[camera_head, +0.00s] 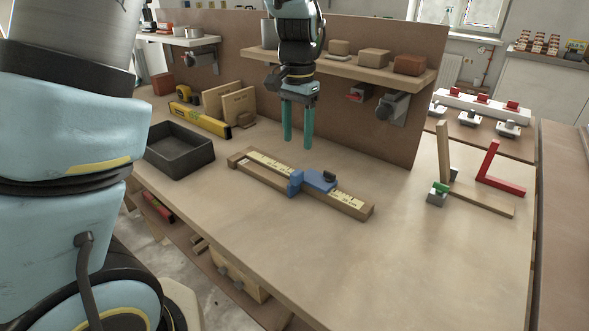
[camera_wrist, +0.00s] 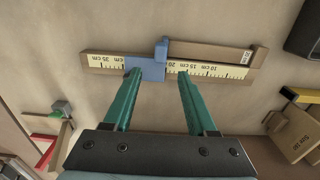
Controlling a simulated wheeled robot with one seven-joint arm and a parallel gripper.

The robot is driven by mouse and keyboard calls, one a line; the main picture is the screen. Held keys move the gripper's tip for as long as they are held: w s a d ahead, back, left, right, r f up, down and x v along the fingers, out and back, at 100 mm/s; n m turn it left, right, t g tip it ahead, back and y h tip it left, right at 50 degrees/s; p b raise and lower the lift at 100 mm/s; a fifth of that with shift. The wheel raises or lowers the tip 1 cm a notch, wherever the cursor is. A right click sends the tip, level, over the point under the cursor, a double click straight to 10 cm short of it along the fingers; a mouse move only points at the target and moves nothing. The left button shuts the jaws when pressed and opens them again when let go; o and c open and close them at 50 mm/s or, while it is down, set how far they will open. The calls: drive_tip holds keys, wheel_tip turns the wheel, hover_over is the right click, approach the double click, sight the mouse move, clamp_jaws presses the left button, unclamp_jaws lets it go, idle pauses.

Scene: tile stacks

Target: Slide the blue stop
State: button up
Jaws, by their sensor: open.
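The blue stop (camera_head: 313,182) sits partway along a wooden ruler rail (camera_head: 346,203) that lies on the workbench.
A dark open tray (camera_head: 183,165) lies left of the rail. A yellow level (camera_head: 199,121) and wooden boards (camera_head: 238,104) stand behind it. A shelf (camera_head: 340,66) with blocks is on the back panel. A wooden square (camera_head: 478,198) and red angle (camera_head: 500,180) are at right.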

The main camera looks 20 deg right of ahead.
sight(297, 172)
wheel_tip(297, 172, down, 11)
drive_tip(key=shift+r+p, duration=0.2)
drive_tip(key=shift+p, duration=0.55)
drive_tip(key=shift+c, duration=0.3)
clamp_jaws()
idle(0.7)
